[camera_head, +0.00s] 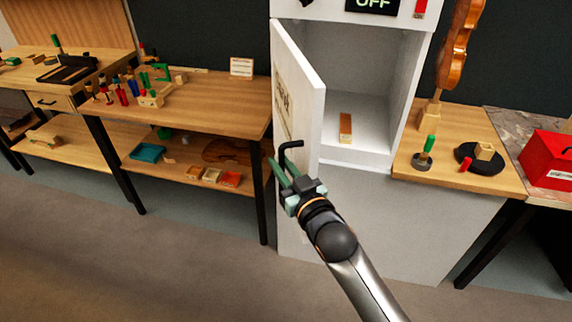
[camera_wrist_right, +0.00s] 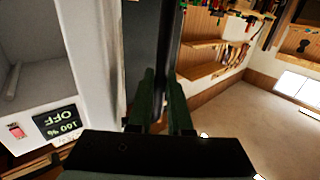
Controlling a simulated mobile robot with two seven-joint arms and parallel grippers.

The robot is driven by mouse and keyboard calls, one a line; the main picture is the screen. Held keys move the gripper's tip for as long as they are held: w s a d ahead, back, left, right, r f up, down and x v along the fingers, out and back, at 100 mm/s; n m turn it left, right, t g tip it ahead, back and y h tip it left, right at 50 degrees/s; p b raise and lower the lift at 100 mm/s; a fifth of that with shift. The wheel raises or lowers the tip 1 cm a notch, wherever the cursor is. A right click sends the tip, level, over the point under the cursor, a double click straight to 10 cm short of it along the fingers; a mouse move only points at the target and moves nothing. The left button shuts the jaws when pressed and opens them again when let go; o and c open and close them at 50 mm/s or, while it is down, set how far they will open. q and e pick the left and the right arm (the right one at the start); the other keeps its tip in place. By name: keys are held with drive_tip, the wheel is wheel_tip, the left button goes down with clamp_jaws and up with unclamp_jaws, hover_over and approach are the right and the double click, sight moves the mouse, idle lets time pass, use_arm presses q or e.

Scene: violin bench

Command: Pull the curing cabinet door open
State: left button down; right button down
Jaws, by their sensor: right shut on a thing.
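The white curing cabinet (camera_head: 402,86) stands in the middle of the head view. Its door (camera_head: 299,75) is swung open toward me on the left side, so the inside shows. A black bar handle (camera_head: 290,146) is on the door's outer face, near its free edge. My right gripper (camera_head: 281,178) is shut on the handle. In the right wrist view its two dark green fingers (camera_wrist_right: 161,102) are close to a dark upright bar, the handle. My left gripper is not in view.
A wood and orange block (camera_head: 346,128) lies inside the cabinet. A workbench (camera_head: 215,105) with tools stands to the left of the door. On the right are a bench (camera_head: 468,127) with a violin (camera_head: 459,45) and a red box (camera_head: 547,158). The floor in front is clear.

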drive_tip(key=shift+a, duration=0.25)
idle(0.4)
drive_tip(key=c, duration=0.8)
unclamp_jaws()
drive_tip(key=shift+c, duration=0.2)
drive_tip(key=shift+s+d, duration=0.1)
drive_tip(key=p+v, duration=0.5)
drive_tip(key=v, duration=0.7)
drive_tip(key=shift+s, duration=0.15)
